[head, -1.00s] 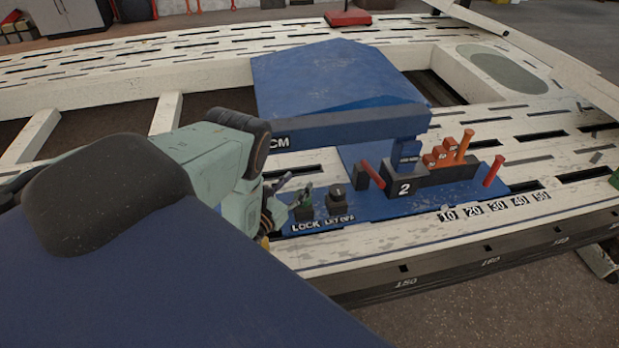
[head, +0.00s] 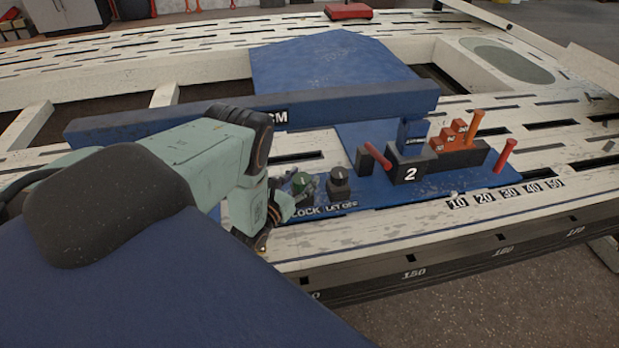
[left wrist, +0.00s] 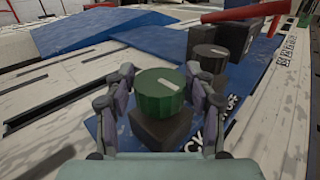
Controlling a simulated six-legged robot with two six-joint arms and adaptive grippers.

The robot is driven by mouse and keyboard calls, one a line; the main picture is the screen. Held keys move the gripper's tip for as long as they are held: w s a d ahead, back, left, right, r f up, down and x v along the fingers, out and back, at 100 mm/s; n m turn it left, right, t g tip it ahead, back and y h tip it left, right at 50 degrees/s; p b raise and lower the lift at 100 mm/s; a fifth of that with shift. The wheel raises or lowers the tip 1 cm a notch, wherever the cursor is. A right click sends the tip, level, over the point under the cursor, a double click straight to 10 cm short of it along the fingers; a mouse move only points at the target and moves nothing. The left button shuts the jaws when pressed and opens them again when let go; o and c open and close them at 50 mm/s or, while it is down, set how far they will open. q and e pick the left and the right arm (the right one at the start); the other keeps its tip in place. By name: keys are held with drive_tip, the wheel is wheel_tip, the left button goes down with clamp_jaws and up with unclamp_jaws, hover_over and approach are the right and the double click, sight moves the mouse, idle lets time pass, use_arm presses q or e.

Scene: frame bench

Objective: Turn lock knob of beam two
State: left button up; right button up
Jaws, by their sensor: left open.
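The lock knob is a green round knob (left wrist: 161,93) with a pale pointer line, on a dark square base above the word LOCK on a blue plate. In the head view the green knob (head: 300,181) is partly covered by my gripper. My left gripper (head: 290,190) is open. In the left wrist view its fingers (left wrist: 162,98) stand on either side of the green knob, with small gaps showing. A dark block marked 2 (head: 409,172) stands farther right on the same plate. My right gripper is not in view.
A dark knob (head: 339,182) stands just right of the green knob, also in the wrist view (left wrist: 209,57). A red lever (head: 377,156), orange steps (head: 452,138) and a red post (head: 505,156) stand farther right. A long blue beam (head: 350,108) crosses behind.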

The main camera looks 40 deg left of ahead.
sight(307, 175)
use_arm(q)
drive_tip(key=shift+w+a+b, duration=0.15)
drive_tip(key=shift+w+b, duration=0.3)
drive_tip(key=shift+w, duration=0.6)
drive_tip(key=shift+w+a+b, duration=0.1)
drive_tip(key=shift+w+b, duration=0.35)
drive_tip(key=shift+w, duration=0.55)
drive_tip(key=shift+c, duration=0.4)
drive_tip(key=shift+f, duration=0.1)
drive_tip(key=c, duration=0.9)
drive_tip(key=shift+c, duration=0.5)
drive_tip(key=shift+s+f, duration=0.15)
drive_tip(key=shift+c, duration=0.4)
